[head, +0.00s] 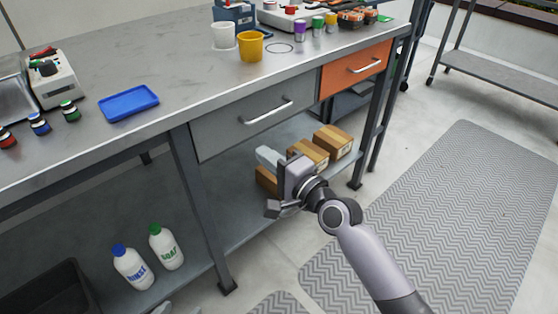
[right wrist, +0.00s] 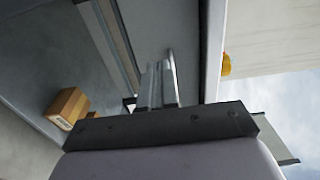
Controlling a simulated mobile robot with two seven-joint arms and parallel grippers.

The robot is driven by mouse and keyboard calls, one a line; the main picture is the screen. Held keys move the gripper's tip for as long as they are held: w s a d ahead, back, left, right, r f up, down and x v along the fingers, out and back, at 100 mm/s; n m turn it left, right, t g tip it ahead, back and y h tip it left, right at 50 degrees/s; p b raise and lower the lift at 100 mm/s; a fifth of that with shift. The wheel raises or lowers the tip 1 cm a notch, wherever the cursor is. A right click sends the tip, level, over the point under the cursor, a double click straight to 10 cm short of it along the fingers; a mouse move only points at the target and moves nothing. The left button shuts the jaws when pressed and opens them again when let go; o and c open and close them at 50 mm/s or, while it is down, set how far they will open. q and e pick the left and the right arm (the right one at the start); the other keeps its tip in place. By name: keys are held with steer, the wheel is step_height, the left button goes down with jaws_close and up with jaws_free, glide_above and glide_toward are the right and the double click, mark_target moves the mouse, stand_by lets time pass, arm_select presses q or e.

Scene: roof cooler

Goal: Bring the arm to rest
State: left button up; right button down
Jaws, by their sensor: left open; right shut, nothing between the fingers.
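My right arm comes in from the lower right of the head view. Its gripper (head: 268,158) is in front of the workbench, below the grey drawer (head: 258,115) and before the boxes on the lower shelf. In the right wrist view the two pale fingers of this gripper (right wrist: 162,85) are close together with nothing between them. Of my left gripper (head: 178,309), only pale tips show at the bottom edge of the head view, apart from each other; the rest is cut off.
Cardboard boxes (head: 333,142) and two white bottles (head: 166,247) stand on the lower shelf. A blue tray (head: 128,103) and a yellow cup (head: 250,46) are on the workbench (head: 170,65). The orange drawer (head: 355,70) is closed. Floor with a grey mat (head: 450,220) is clear at right.

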steer(key=s+d+f+n+g+h, duration=0.2)
steer(key=s+d+f+n+h, duration=0.3)
steer(key=s+d+f, duration=0.6)
steer(key=s+d+f+n+g+h, duration=0.25)
steer(key=s+d+f+n, duration=0.55)
steer(key=s, duration=0.5)
arm_select(q)
step_height(320, 180, up, 15)
steer(key=s+a+p, duration=0.1)
steer(key=a+p, duration=0.1)
steer(key=p, duration=1.6)
steer(key=shift+r+y+p, duration=0.15)
steer(key=shift+y+p, duration=0.15)
steer(key=shift+p, duration=0.05)
arm_select(e)
step_height(320, 180, up, 15)
steer(key=s+h, duration=0.1)
steer(key=shift+d+t, duration=0.25)
steer(key=shift+t, duration=0.1)
arm_select(q)
steer(key=shift+s, duration=0.1)
steer(key=c, duration=0.3)
steer(key=shift+s, duration=0.1)
arm_select(e)
steer(key=shift+a, duration=0.1)
